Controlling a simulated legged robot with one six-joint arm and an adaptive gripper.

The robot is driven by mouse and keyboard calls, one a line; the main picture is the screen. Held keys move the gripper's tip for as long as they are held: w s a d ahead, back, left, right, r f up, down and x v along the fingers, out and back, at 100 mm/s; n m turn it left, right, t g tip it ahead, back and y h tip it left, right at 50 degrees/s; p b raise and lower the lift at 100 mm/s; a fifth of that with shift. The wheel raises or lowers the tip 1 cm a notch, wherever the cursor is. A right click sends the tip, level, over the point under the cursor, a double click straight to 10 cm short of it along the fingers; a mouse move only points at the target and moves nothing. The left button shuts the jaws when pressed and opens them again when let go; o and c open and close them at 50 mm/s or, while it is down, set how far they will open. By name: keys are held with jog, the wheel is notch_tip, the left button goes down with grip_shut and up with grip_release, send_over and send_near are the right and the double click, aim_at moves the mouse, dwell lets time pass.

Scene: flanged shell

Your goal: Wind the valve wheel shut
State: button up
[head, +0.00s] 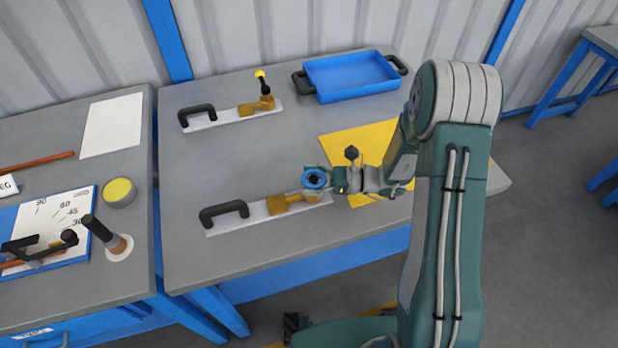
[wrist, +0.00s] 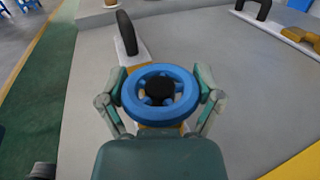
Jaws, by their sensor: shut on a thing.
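The blue valve wheel (wrist: 160,69) is a spoked ring with a dark hub. It sits between the two fingers of my gripper (wrist: 160,97) in the wrist view, one finger against each side of its rim. In the head view the wheel (head: 315,179) is at the right end of a brass valve body (head: 284,203) on a white base plate. My gripper (head: 325,181) reaches it from the right and is shut on it. The valve stem below the wheel is mostly hidden by the wheel and gripper.
A black handle (head: 224,214) stands on the same plate, left of the valve. A second brass valve with a yellow-tipped lever (head: 263,85) is at the back. A blue tray (head: 350,76) sits at the back right. A yellow sheet (head: 354,150) lies behind my gripper.

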jog(key=m+t+h, duration=0.1)
jog(key=m+t, duration=0.2)
jog(key=t, duration=0.1)
jog(key=m+t+h, duration=0.2)
jog(key=m+t, duration=0.1)
jog(key=t, duration=0.1)
jog(key=shift+w+t, duration=0.2)
jog(key=shift+t, duration=0.2)
jog(key=m+t+h, duration=0.4)
jog(key=t+h, duration=0.1)
jog(key=shift+w+d+m, duration=0.2)
jog(key=shift+w+m, duration=0.05)
jog(key=shift+m, duration=0.15)
jog(key=shift+t+h, duration=0.4)
jog(key=shift+h, duration=0.1)
jog(key=shift+m, duration=0.3)
jog(key=o, duration=0.9)
jog(key=shift+g+y, duration=0.3)
jog(key=shift+y, duration=0.1)
